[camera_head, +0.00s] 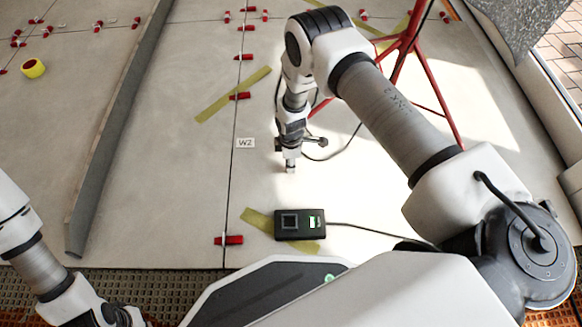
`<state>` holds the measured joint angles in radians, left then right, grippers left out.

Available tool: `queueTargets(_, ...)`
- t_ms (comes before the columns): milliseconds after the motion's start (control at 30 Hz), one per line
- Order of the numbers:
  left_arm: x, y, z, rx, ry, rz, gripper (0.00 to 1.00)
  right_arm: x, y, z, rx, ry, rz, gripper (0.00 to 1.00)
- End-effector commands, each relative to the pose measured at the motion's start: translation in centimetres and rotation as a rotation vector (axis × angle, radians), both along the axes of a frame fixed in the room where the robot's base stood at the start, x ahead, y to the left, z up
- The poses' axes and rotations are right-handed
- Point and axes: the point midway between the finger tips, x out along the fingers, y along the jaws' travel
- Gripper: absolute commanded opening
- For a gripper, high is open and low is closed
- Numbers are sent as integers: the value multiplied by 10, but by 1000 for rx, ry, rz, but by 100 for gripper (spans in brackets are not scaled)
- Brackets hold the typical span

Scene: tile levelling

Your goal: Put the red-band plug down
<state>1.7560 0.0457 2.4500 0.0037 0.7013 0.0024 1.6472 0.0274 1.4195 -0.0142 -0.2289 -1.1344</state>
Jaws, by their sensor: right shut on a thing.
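My right gripper (291,154) points down over the pale tile floor, right of the "W2" label. It is shut on a small pale thing (291,167), probably the plug, at or just above the floor. No red band can be made out on it at this size, and the fingers hide part of it. A thin black cable loops beside the gripper on its right.
Several red levelling wedges (229,240) sit along the tile joints. Yellow-green tape strips (233,95) lie on the tiles. A long grey bar (112,130) lies at left. A red tripod (424,75) stands behind my right arm.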

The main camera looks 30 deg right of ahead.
Motion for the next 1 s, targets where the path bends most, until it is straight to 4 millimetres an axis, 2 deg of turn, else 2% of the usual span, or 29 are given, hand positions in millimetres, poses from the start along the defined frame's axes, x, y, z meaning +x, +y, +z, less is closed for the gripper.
queueTargets(33,0,0,-11,0,-1,1,0,1,0,-12,0,-2,0,0)
queueTargets(233,1,0,-6,0,-2,2,0,1,0,-7,0,-2,0,0)
queueTargets(367,1,0,-9,0,-2,2,0,1,0,-12,0,-2,0,0)
queueTargets(400,1,0,-9,0,-2,2,0,1,0,-12,0,-2,0,34)
queueTargets(467,1,0,-9,0,-1,2,0,1,0,-11,0,-2,0,55)
queueTargets(767,0,0,-8,0,-1,2,0,1,0,-10,0,-2,0,55)
queueTargets(867,0,0,-1,0,-1,1,0,1,0,0,0,-3,0,55)
queueTargets(1000,-1,0,17,0,1,-2,0,1,0,31,0,-4,-1,55)
